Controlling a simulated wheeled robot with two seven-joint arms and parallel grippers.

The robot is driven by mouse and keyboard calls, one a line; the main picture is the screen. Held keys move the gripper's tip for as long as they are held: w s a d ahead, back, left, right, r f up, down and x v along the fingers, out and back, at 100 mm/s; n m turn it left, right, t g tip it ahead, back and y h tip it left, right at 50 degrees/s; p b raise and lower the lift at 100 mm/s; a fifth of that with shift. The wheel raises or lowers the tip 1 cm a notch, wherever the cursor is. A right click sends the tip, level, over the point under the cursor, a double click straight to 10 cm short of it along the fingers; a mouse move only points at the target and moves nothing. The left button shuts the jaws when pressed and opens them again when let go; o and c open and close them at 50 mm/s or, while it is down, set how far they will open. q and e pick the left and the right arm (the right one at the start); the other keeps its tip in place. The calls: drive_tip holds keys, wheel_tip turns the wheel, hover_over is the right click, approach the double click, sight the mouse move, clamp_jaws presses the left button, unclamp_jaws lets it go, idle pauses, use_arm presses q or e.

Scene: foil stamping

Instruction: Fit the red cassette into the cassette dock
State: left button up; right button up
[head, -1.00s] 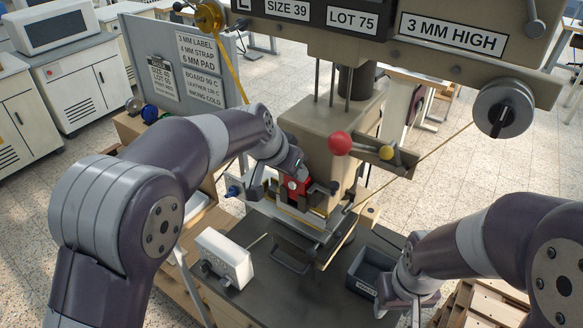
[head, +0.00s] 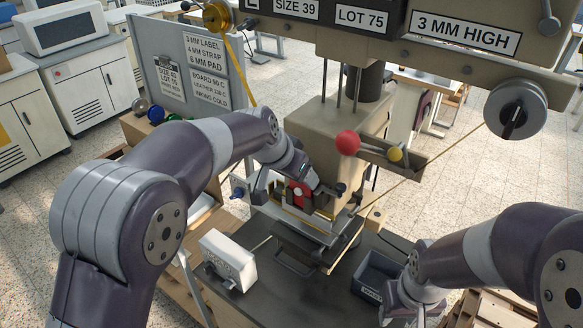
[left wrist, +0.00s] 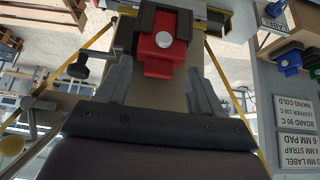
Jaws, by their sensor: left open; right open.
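The red cassette (head: 298,190), with a pale round knob, sits at the front of the press under its head. In the left wrist view the red cassette (left wrist: 162,58) is within a dark bracket, which looks like the cassette dock (left wrist: 146,20); I cannot tell whether it is fully seated. My left gripper (head: 287,184) is open at the cassette. In the left wrist view its two fingers (left wrist: 160,85) stand wide apart, with the cassette between and beyond their tips, touching neither. My right gripper (head: 392,312) is open and empty near the grey bin at the lower right.
A white box (head: 228,258) stands on the dark bench at the left. A grey bin (head: 372,280) stands at the right. The foil strip (head: 440,170) runs down diagonally.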

use_arm(q)
drive_tip(key=b+v, duration=0.2)
drive_tip(key=v, duration=1)
drive_tip(key=s+a+f+n+g+y, duration=0.1)
drive_tip(key=s+a+f+n, duration=0.15)
drive_tip(key=f, duration=0.55)
drive_tip(key=s+a+f+n+y, duration=0.2)
drive_tip(key=s+a+f, duration=0.2)
drive_tip(key=f, duration=0.4)
drive_tip(key=s+a+f+n+g, duration=0.1)
drive_tip(key=s+a+f, duration=0.2)
drive_tip(key=s, duration=0.3)
drive_tip(key=s+a+f+n+g, duration=0.1)
drive_tip(key=s+a+f+g, duration=0.1)
drive_tip(key=s+f, duration=0.4)
drive_tip(key=shift+s+a+f+y, duration=0.2)
drive_tip(key=shift+a+y, duration=0.2)
drive_tip(key=shift+a, duration=0.4)
